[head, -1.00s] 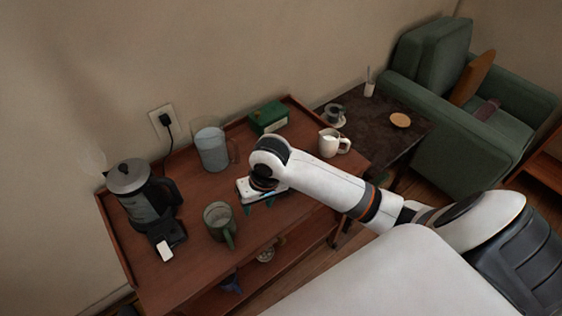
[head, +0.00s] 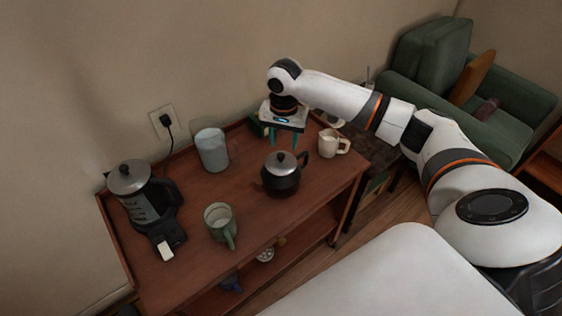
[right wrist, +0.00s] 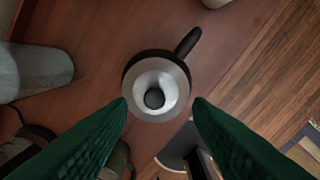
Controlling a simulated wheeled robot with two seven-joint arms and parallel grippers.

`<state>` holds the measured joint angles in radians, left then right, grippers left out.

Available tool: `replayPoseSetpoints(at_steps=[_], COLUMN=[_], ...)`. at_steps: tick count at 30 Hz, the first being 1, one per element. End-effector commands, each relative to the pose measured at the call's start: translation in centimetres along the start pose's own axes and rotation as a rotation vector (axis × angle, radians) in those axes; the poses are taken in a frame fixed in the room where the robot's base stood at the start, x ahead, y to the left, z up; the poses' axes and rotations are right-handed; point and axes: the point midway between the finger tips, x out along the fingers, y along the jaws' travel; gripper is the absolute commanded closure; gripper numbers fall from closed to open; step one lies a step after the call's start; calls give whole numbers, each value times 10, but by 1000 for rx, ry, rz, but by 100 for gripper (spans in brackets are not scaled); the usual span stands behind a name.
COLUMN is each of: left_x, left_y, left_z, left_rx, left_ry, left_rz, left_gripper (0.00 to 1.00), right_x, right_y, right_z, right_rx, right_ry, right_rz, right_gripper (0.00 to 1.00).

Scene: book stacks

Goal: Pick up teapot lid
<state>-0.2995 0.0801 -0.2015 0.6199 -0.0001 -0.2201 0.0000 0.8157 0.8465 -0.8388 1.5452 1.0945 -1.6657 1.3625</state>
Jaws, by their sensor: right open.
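The dark teapot (head: 281,181) stands upright on the wooden cart top. Its silver lid (head: 284,160) with a dark knob sits on it. My right gripper (head: 283,139) is open and empty, with teal fingers pointing down. In the head view it shows just behind and above the teapot. In the right wrist view the lid (right wrist: 151,74) is seen from above, and the open fingertips (right wrist: 161,104) appear on either side of its lower part, not gripping it. My left gripper is not in view.
The wall (head: 200,60) is close behind.

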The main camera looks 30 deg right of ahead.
Motion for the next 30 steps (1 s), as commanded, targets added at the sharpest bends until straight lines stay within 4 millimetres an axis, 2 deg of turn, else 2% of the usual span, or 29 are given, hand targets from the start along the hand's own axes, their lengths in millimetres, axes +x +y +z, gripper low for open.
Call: replayPoseSetpoints(at_steps=[5, 13, 22, 23, 30], left_x=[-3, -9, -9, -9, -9], left_y=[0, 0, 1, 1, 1], left_z=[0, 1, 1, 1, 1], left_rx=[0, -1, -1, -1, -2], left_ry=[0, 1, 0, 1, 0], left_rz=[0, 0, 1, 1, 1], left_gripper=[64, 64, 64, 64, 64], right_x=[13, 51, 57, 57, 57], right_y=[2, 5, 6, 6, 6], right_z=[-2, -3, -3, -3, -3], right_rx=[-2, -3, -4, -4, -4], right_ry=[2, 0, -1, -1, -1], right_rz=[-1, -1, 2, 2, 1], right_gripper=[54, 54, 54, 57, 96])
